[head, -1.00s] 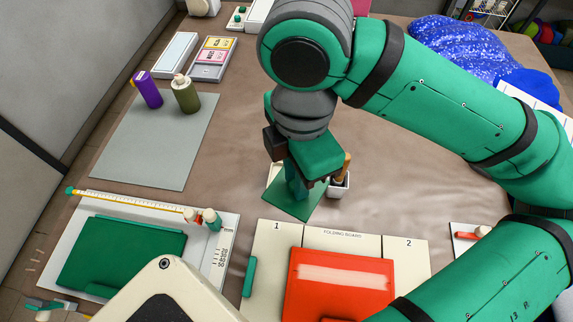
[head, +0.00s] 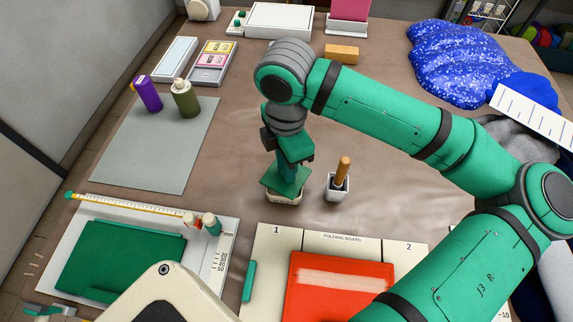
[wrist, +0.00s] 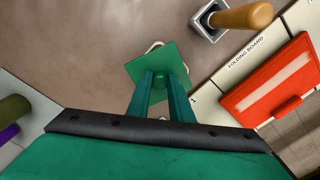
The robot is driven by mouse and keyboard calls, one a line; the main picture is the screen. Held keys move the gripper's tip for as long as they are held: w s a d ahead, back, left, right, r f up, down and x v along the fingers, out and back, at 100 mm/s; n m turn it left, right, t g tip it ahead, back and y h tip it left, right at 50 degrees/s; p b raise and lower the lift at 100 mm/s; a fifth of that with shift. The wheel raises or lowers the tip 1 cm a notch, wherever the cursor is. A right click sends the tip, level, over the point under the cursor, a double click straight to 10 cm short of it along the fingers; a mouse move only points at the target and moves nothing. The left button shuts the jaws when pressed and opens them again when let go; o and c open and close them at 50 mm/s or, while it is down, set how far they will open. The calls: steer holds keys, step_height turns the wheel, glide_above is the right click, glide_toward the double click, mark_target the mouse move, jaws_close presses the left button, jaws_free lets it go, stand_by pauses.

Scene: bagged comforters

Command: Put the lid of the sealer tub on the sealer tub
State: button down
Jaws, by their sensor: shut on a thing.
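The lid of the sealer tub is a green square plate (head: 283,181) with a small round knob. My gripper (head: 287,166) is shut on the lid's knob, pointing down. The lid also shows in the wrist view (wrist: 150,70), between and beyond my fingertips (wrist: 162,82). The sealer tub (head: 284,198) is a small cream container on the brown table, mostly hidden under the lid. In the wrist view a bit of its cream rim (wrist: 155,46) shows past the lid's edge. The lid is over the tub, turned relative to it; I cannot tell whether they touch.
A white pot (head: 338,188) with a wooden-handled brush stands just right of the tub. The folding board (head: 268,250) with a red folder (head: 325,290) lies in front. A grey mat (head: 160,145) with two bottles is at the left. The table behind the tub is clear.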

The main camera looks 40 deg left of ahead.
steer(key=shift+f, duration=0.75)
steer(key=c, duration=1.6)
jaws_free()
steer(key=shift+w, duration=0.1)
steer(key=shift+r, duration=0.1)
steer(key=shift+r, duration=0.6)
step_height(320, 180, up, 12)
steer(key=shift+f, duration=0.1)
